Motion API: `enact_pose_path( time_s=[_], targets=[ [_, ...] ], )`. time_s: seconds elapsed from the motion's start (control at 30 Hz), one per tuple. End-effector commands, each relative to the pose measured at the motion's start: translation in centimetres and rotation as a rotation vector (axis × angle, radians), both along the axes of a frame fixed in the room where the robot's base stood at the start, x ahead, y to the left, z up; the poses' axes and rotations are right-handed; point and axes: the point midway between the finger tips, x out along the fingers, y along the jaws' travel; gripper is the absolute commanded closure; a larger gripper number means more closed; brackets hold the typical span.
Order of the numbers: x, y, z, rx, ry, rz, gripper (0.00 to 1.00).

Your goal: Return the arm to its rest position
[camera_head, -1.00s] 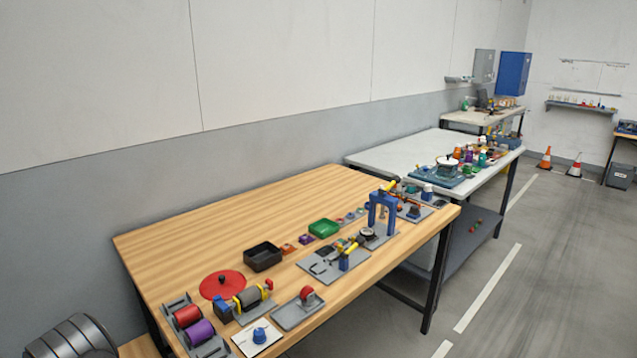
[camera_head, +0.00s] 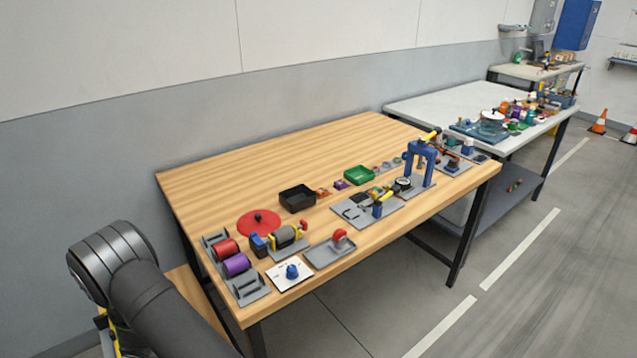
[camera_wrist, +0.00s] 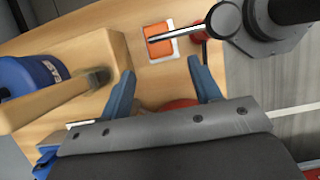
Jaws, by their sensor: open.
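My gripper (camera_wrist: 158,67) shows in the wrist view with its two blue fingers apart and nothing between the tips. A wooden surface lies beyond it. My dark arm (camera_head: 125,280) fills the lower left of the head view, beside the near end of a wooden table (camera_head: 235,180). My gripper is out of the head view.
In the wrist view, an orange square (camera_wrist: 158,40) lies beyond the fingertips, and a wooden holder (camera_wrist: 75,75) with a blue item (camera_wrist: 30,75) is at left. In the head view, the wooden table carries a black tray (camera_head: 297,198), a green tray (camera_head: 358,175) and a red disc (camera_head: 258,222).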

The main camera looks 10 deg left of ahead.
Motion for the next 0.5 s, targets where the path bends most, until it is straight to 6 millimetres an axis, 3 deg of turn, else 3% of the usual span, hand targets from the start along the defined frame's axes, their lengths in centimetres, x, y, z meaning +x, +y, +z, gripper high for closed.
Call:
enact_pose_path(
  time_s=[0.4, 0.5],
  targets=[
    [2.1, -2.3, -7.4, -0.002, 0.000, -0.002, 0.42],
    [1.4, -1.2, -5.6, 0.004, -0.003, 0.002, 0.42]
  ],
)
